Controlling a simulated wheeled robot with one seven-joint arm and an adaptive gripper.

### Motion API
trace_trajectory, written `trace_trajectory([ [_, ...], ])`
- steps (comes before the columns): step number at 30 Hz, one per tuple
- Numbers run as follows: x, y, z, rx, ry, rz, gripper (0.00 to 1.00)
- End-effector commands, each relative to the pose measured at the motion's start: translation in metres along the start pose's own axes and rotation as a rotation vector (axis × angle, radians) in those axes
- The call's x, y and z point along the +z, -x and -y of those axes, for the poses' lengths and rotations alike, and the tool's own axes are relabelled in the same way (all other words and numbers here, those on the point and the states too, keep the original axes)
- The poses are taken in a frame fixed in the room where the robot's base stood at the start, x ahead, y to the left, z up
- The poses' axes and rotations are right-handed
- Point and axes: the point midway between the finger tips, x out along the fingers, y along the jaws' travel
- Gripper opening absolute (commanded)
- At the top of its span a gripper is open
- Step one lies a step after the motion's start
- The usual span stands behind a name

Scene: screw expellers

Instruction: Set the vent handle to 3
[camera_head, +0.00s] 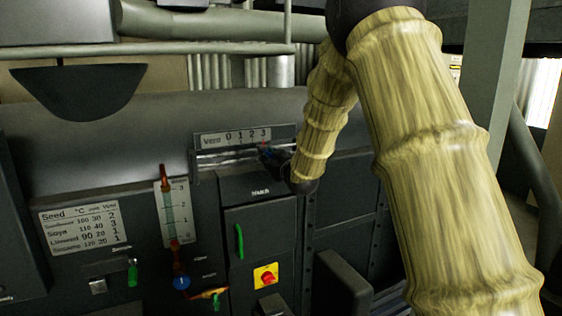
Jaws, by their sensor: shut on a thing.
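The vent scale plate (235,137), marked Vent 0 1 2 3, is on the front of the dark machine, left of centre. A pale horizontal slot (222,158) runs just below it. My dark gripper (271,155) reaches in from the right and is shut at the right part of this slot, below the 3. The vent handle is mostly hidden by the fingers, so its exact place against the mark is hard to tell. The arm comes down from the upper right.
Left of the slot stands a vertical gauge (173,213) with an orange-red lever at its top. A settings table (83,228) is further left. Below are a green handle (239,241) and a red knob on a yellow plate (266,276). A grey post (495,80) stands at right.

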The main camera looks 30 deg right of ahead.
Motion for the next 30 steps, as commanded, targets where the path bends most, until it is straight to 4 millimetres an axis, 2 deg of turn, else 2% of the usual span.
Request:
trace_trajectory([
  [9, -0.001, -0.001, -0.002, 0.001, 0.001, -0.001, 0.0],
  [10, -0.001, -0.001, -0.003, 0.001, 0.001, -0.001, 0.24],
  [13, -0.001, -0.001, -0.003, 0.002, 0.001, -0.001, 0.42],
  [14, -0.001, -0.001, -0.003, 0.001, 0.001, -0.001, 0.44],
  [24, -0.001, 0.0, 0.0, -0.001, 0.001, -0.001, 0.44],
  [30, -0.001, 0.02, -0.002, 0.0, 0.001, 0.001, 0.44],
])
